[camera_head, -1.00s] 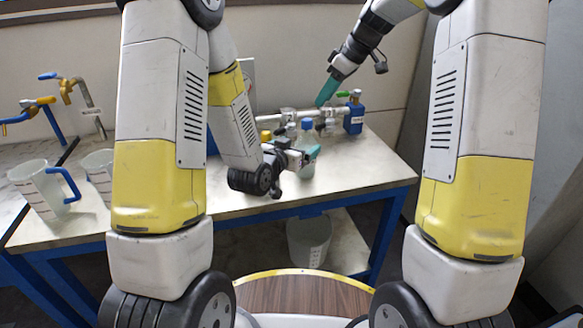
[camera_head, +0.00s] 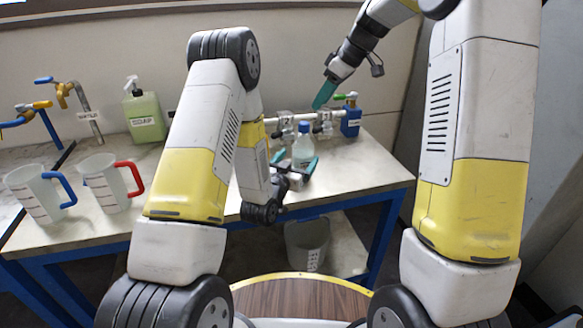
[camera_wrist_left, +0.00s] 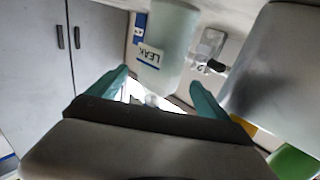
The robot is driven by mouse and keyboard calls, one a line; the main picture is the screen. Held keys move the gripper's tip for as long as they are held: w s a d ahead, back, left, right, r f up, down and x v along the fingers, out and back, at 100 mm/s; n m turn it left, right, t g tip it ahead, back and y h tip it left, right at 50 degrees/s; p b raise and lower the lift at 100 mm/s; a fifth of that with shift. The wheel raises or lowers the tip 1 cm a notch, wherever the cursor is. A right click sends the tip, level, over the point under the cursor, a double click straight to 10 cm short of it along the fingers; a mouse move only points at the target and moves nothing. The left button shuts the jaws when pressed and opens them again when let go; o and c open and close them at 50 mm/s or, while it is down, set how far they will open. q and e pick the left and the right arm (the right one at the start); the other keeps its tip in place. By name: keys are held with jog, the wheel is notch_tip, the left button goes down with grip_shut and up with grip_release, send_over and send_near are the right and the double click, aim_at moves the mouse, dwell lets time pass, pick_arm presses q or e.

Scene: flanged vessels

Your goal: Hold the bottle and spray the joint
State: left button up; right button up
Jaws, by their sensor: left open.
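The bottle (camera_head: 303,147), pale and translucent with a blue cap, stands upright on the bench in front of the pipe. In the left wrist view the bottle (camera_wrist_left: 168,35) appears inverted, with a label reading LEAK. My left gripper (camera_head: 295,168) is open at the near side of the bottle, with its teal fingers spread towards it. In the left wrist view the left gripper (camera_wrist_left: 157,92) has the bottle ahead of its gap. The pipe with its joint fittings (camera_head: 312,119) runs behind the bottle. My right gripper (camera_head: 324,96) is just above the pipe; its jaw opening cannot be made out.
A green pump bottle (camera_head: 145,118) stands at the back of the bench. A jug with a red handle (camera_head: 100,183) and a jug with a blue handle (camera_head: 36,192) stand at the left. A bin (camera_head: 308,246) is below the bench.

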pick_arm(q)
jog(key=shift+x, duration=2.7)
grip_shut()
pick_arm(e)
grip_shut()
jog(key=shift+a, duration=0.1)
dwell(0.5)
